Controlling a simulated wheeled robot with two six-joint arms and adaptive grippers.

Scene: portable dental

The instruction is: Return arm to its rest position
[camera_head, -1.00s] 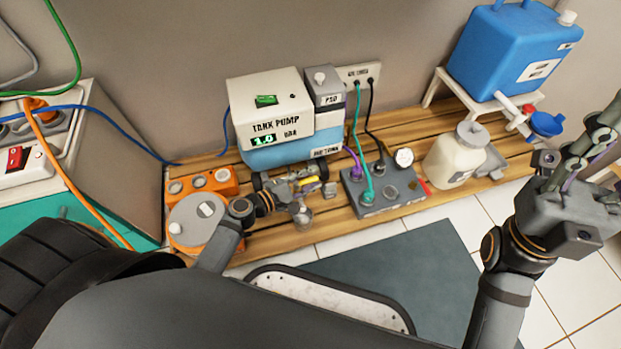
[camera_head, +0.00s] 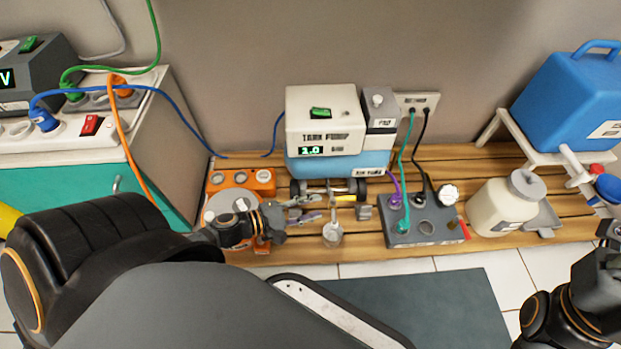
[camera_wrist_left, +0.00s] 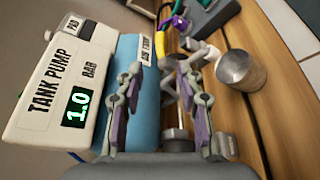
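My left gripper (camera_head: 318,207) is in front of the tank pump (camera_head: 338,167), above the wooden bench, with its wrist over the round grey-lidded orange unit (camera_head: 228,207). In the left wrist view its two fingers (camera_wrist_left: 160,88) are spread apart, with nothing held between them. The pump (camera_wrist_left: 75,98) stands left of the fingers and a metal cup (camera_wrist_left: 241,70) right of them, clear of both. The display reads 1.0 bar. My right gripper is cut off at the right edge of the head view, its fingers hidden, with only its grey body (camera_head: 600,275) showing.
A grey socket box (camera_head: 422,231) with plugged cables stands right of the pump. Further right are a cream bottle (camera_head: 507,205) and a blue tank (camera_head: 570,100) on a white stand. A cabinet with a white power strip (camera_head: 70,130) is at left. The floor mat (camera_head: 440,300) is clear.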

